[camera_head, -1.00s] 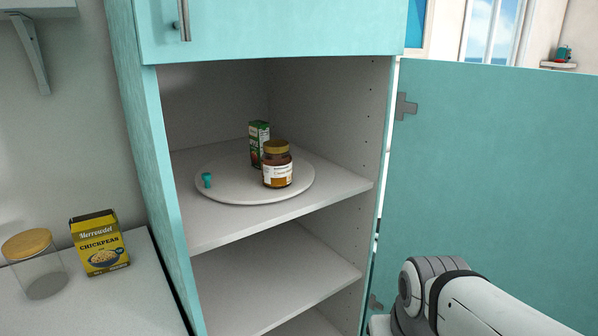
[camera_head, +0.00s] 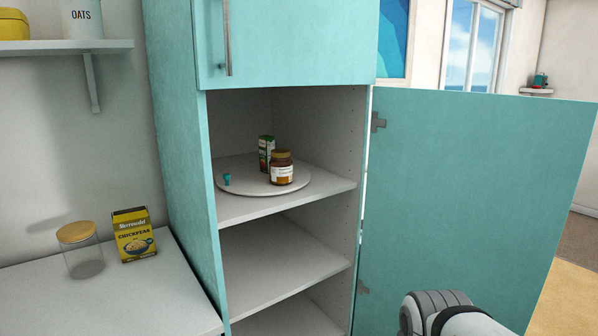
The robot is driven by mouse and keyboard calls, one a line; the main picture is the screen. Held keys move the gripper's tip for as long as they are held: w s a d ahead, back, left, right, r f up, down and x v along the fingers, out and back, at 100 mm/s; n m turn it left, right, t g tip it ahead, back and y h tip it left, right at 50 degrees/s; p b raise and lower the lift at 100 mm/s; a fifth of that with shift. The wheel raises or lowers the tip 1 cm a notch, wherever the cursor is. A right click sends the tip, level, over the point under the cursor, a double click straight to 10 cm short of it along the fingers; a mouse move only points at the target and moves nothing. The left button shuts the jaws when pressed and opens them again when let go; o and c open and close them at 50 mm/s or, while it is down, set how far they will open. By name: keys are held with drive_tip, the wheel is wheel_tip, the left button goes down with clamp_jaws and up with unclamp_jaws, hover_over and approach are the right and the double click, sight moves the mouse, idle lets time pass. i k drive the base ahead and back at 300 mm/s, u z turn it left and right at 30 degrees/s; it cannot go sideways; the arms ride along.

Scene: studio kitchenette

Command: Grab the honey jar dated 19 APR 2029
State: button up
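A brown jar with a gold lid and a pale label (camera_head: 282,169) stands upright on a round white turntable (camera_head: 240,188) on the upper shelf of the open cabinet. The label print is too small to read, so I cannot tell its date or whether it is honey. A small green carton (camera_head: 266,150) stands just behind it to the left. My gripper is outside the frame. Only a grey and white part of my arm shows at the bottom right, apart from the jar.
The turquoise cabinet door (camera_head: 470,200) stands open to the right. A small teal knob (camera_head: 227,179) is at the turntable's left edge. Lower shelves (camera_head: 280,255) look bare.

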sight(280, 164)
drive_tip(key=u, duration=0.15)
drive_tip(key=i, duration=0.9)
drive_tip(key=z, duration=0.05)
